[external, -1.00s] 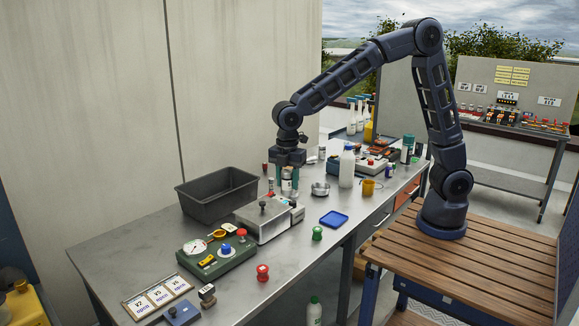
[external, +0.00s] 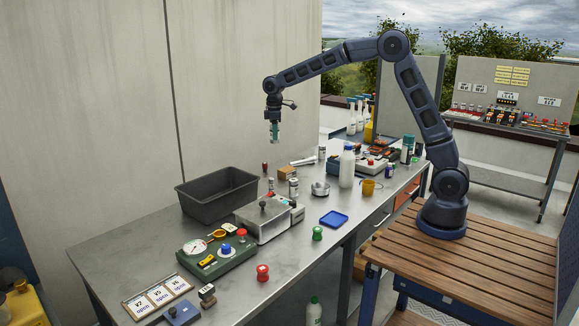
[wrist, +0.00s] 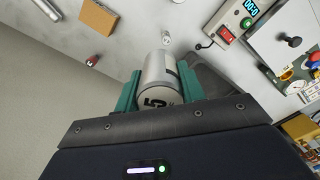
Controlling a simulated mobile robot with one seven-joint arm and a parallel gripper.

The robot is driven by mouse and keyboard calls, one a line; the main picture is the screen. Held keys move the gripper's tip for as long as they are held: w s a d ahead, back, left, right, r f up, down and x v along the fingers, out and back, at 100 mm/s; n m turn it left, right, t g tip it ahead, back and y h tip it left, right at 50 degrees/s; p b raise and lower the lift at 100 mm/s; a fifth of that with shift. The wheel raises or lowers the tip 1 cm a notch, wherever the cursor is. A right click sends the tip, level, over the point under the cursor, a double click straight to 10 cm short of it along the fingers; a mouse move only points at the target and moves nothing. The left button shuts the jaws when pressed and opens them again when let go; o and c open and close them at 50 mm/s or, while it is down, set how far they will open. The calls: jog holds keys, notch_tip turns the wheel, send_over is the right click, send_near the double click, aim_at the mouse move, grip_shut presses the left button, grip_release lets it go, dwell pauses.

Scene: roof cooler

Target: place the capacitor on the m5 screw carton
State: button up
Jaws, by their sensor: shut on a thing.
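My gripper (external: 275,132) is raised above the bench, near the back wall. In the wrist view its green fingers (wrist: 159,90) are shut on a silver cylinder, the capacitor (wrist: 157,72), with dark print on its end. In the external view the held capacitor is small and mostly hidden by the fingers. A small brown cardboard box, seemingly the M5 screw carton (external: 287,173), lies on the bench below and slightly right of my gripper. It also shows at the upper left of the wrist view (wrist: 98,17), apart from the capacitor. I cannot read its label.
A silver can (external: 293,187) stands just in front of the carton. A dark grey bin (external: 217,195) and a scale (external: 263,222) are to the left and front. A metal dish (external: 320,188), a white bottle (external: 347,166) and another can (external: 321,153) are to the right.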

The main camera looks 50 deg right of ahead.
jog(key=w+d+m, duration=0.2)
jog(key=w+d, duration=0.1)
jog(key=d, duration=0.4)
jog(key=w+d+m, duration=0.2)
jog(key=w+d, duration=0.1)
jog(key=d, duration=0.5)
send_over(287, 169)
jog(key=f, duration=1.9)
jog(key=shift+w+d, duration=0.2)
jog(key=shift+d, duration=0.05)
jog(key=shift+f, duration=0.15)
jog(key=o, duration=1)
jog(key=shift+o, duration=0.2)
